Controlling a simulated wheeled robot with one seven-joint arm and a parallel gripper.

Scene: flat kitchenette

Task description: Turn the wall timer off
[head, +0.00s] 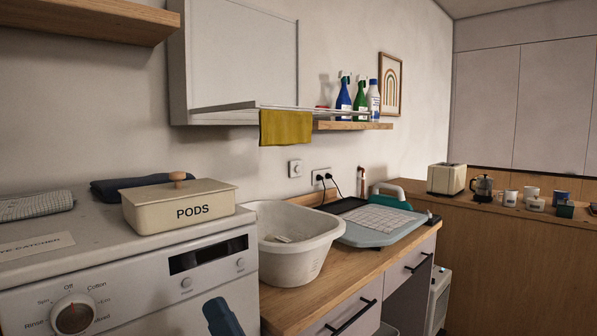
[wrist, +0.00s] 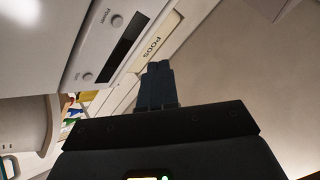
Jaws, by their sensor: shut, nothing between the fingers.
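The wall timer (head: 295,168) is a small white square plate with a round knob on the wall, above the white basin and left of a double socket. Its knob setting is too small to read, and I cannot pick the timer out in the wrist view. My gripper (head: 217,303) is dark blue, low in the head view in front of the washing machine, well apart from the timer. In the wrist view my gripper (wrist: 156,66) has its fingers together and empty, and the machine's panel shows beyond them.
The washing machine (head: 130,285) bears the PODS box (head: 180,211). The white basin (head: 290,265) stands on the counter below the timer. The socket (head: 321,178) holds two black plugs with cords. A yellow cloth (head: 285,127) hangs from the rack above.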

